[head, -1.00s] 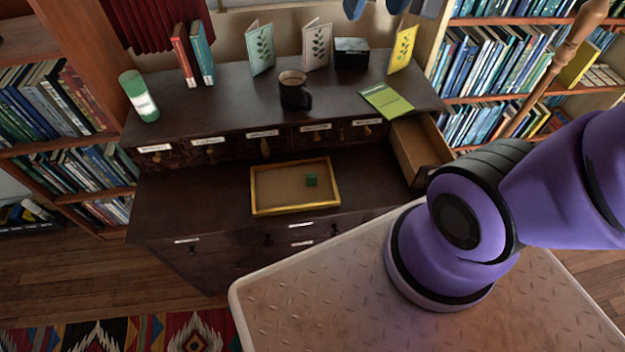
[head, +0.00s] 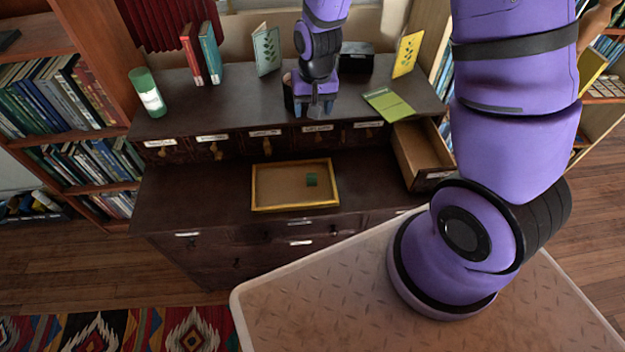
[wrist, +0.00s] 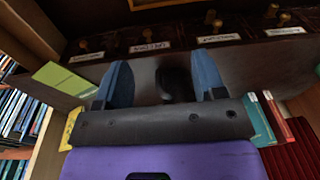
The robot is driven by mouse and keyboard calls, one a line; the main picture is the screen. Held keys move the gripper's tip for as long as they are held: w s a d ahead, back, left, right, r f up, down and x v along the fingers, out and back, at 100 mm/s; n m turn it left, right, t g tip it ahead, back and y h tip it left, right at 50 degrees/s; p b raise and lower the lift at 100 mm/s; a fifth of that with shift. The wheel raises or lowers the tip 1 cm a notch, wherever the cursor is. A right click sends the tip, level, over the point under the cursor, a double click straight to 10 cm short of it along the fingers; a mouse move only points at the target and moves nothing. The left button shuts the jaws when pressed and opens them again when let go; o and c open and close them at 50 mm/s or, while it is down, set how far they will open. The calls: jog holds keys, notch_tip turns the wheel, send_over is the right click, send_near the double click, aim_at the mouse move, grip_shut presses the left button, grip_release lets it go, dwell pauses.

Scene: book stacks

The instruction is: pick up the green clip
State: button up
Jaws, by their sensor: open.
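The green clip (head: 311,180) shows as a small dark green block in the right part of a shallow yellow-rimmed tray (head: 262,207) on the lower desk surface. My gripper (head: 314,110) is above the upper shelf of the cabinet, behind and above the tray, pointing down with its fingers apart and nothing held. In the wrist view my gripper (wrist: 161,78) shows two blue fingers spread wide. The clip is not seen in the wrist view. A dark mug (head: 288,92) is partly hidden behind my gripper, and its dark shape (wrist: 174,82) shows between the fingers in the wrist view.
A green booklet (head: 388,104) lies on the upper shelf, above an open drawer (head: 424,150) at right. Red and teal books (head: 208,52), a green-and-white canister (head: 148,93), a dark box (head: 356,59) and standing cards are also up there. The desk left of the tray is clear.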

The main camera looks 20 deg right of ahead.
jog(key=g, duration=0.1)
send_near(312, 175)
jog(key=shift+w+a+f+m, duration=0.1)
jog(key=shift+w+a+m, duration=0.1)
jog(key=shift+m, duration=0.1)
jog(key=shift+f, duration=5.2)
jog(key=c, duration=1)
